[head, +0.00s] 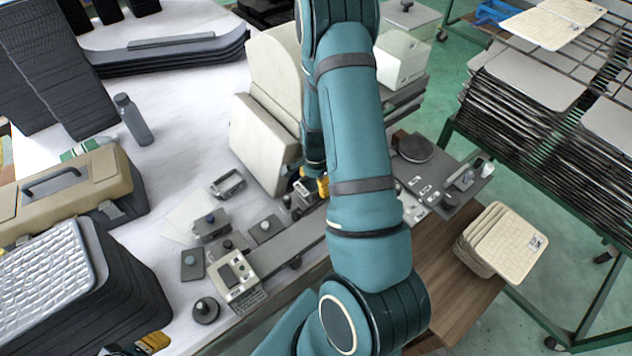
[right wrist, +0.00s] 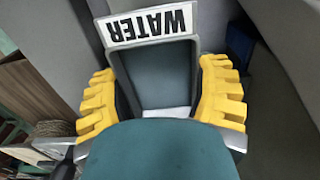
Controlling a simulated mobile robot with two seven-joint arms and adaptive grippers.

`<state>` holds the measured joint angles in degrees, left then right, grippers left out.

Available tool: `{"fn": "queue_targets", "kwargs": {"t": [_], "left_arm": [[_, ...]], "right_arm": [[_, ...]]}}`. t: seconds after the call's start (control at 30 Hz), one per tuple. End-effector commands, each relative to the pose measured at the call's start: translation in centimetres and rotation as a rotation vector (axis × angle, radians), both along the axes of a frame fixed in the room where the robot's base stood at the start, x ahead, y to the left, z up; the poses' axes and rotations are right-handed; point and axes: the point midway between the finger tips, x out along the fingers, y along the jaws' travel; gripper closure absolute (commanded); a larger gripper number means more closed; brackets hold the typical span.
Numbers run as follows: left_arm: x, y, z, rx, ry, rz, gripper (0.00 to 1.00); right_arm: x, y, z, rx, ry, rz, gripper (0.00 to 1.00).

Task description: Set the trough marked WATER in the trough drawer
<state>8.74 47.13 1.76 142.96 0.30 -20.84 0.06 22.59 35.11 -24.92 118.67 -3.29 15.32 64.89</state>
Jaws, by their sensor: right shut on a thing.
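The trough marked WATER (right wrist: 152,26) is a grey, hollow piece with a white label plate, upside down in the right wrist view. My right gripper (right wrist: 158,78) has its yellow fingers on both sides of the trough and is shut on it. In the head view, the right gripper (head: 312,186) is mostly hidden behind my teal arm, beside the cream machine. Only a small part of the trough shows there. I cannot make out the trough drawer for certain. A yellow part at the lower left edge looks like my left gripper (head: 153,342); its jaws cannot be read.
A cream machine housing (head: 262,145) stands by the gripper. Small grey fixtures, including an open frame (head: 228,184) and a boxy unit (head: 238,278), sit on the white table. A bottle (head: 133,119) and tan toolbox (head: 65,195) are left. Tray racks (head: 525,110) stand right.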

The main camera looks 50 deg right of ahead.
Motion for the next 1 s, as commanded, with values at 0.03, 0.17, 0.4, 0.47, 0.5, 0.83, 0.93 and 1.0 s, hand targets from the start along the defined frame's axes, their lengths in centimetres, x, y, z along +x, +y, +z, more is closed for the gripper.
{"fn": "queue_targets", "kwargs": {"t": [0.03, 0.17, 0.4, 0.47, 0.5, 0.83, 0.93, 1.0], "left_arm": [[0.0, 0.0, 0.0, 0.0, 0.0, 0.0, 0.53], [0.0, 0.0, -0.3, 0.0, 0.0, 0.0, 0.53], [0.0, 0.0, -0.3, 0.001, 0.0, 0.0, 0.53], [0.0, 0.0, -0.3, 0.001, 0.0, 0.0, 0.53], [0.0, 0.0, -0.3, 0.001, 0.0, 0.0, 0.53], [0.0, 0.0, 0.3, 0.0, 0.0, 0.0, 0.53], [0.0, 0.0, 0.5, -0.001, 0.0, 0.0, 0.53], [0.0, 0.0, 0.8, -0.001, 0.0, 0.0, 0.53]], "right_arm": [[0.0, 0.0, 0.0, 0.0, 0.0, 0.0, 0.79], [0.0, 0.0, -0.3, 0.0, 0.0, 0.0, 0.79], [0.0, 0.0, -0.3, 0.0, 0.001, 0.0, 0.01], [0.0, 0.0, -0.3, 0.0, 0.001, 0.0, 0.01], [0.0, 0.0, -0.3, 0.0, 0.001, 0.0, 0.01], [0.1, 0.0, 1.5, -0.002, -0.003, 0.001, 0.01], [0.1, 0.0, 3.5, -0.001, -0.005, 0.001, 0.01], [0.1, 0.0, 5.0, -0.002, -0.005, 0.002, 0.01]]}}
